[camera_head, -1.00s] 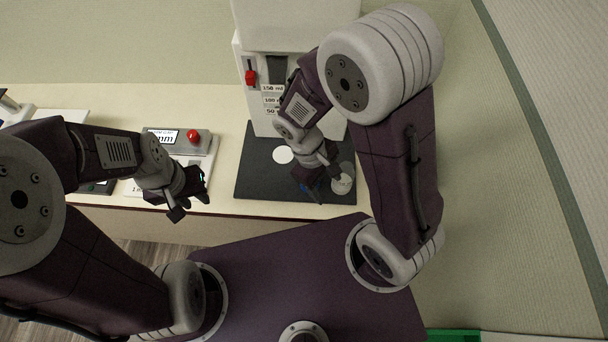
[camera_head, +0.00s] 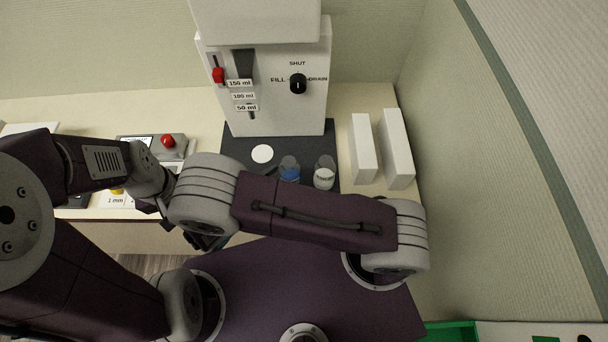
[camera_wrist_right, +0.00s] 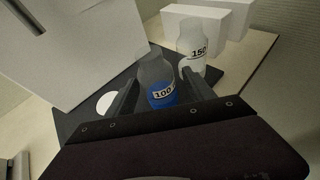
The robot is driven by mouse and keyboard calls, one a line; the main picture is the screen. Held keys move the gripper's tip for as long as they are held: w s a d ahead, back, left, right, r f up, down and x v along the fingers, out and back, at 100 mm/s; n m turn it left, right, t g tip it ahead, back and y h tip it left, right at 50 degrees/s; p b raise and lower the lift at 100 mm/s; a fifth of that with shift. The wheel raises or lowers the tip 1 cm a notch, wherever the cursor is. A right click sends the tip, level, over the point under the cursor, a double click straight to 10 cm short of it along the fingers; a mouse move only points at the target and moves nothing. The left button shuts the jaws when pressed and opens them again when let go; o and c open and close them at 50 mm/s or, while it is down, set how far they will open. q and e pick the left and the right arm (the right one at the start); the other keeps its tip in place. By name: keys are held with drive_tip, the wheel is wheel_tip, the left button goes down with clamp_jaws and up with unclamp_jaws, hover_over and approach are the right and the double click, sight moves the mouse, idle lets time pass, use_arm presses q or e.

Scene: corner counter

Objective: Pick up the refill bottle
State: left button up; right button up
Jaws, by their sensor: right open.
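Two small clear bottles stand upright on a dark mat (camera_head: 235,150). One holds blue liquid (camera_head: 290,172) and reads 100 in the right wrist view (camera_wrist_right: 160,88). The other holds white contents (camera_head: 324,176) and reads 150 there (camera_wrist_right: 193,48). I cannot tell from any label which is the refill bottle. My right gripper (camera_head: 207,241) is partly hidden below its own arm, left of the bottles and nearer me. In the wrist view its open fingers (camera_wrist_right: 160,85) frame the blue bottle, which appears ahead of them and not gripped. My left gripper (camera_head: 166,212) is mostly covered by the right arm.
A white dispenser (camera_head: 275,110) with a red lever and a FILL/SHUT/DRAIN knob stands behind the mat. Two white blocks (camera_head: 363,148) (camera_head: 397,148) stand to its right. A device with a red button (camera_head: 168,141) is left. A white disc (camera_head: 262,154) lies on the mat.

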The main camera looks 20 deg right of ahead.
sight(282, 175)
drive_tip(key=shift+w+d, duration=0.15)
drive_tip(key=shift+w+d+f+p, duration=0.3)
drive_tip(key=shift+w+f+p, duration=0.15)
drive_tip(key=shift+w+p, duration=0.35)
drive_tip(key=shift+w+d+f, duration=0.2)
drive_tip(key=shift+d+f, duration=0.1)
drive_tip(key=shift+d, duration=0.1)
drive_tip(key=p+x, duration=0.2)
drive_tip(key=x, duration=0.3)
drive_tip(key=shift+s, duration=0.15)
drive_tip(key=shift+w+f, duration=0.2)
drive_tip(key=shift+f, duration=0.05)
drive_tip(key=shift+s+d, duration=0.1)
drive_tip(key=c, duration=1.1)
use_arm(q)
drive_tip(key=r, duration=0.1)
drive_tip(key=a+r, duration=0.1)
drive_tip(key=r, duration=0.1)
drive_tip(key=shift+w+a+r, duration=0.1)
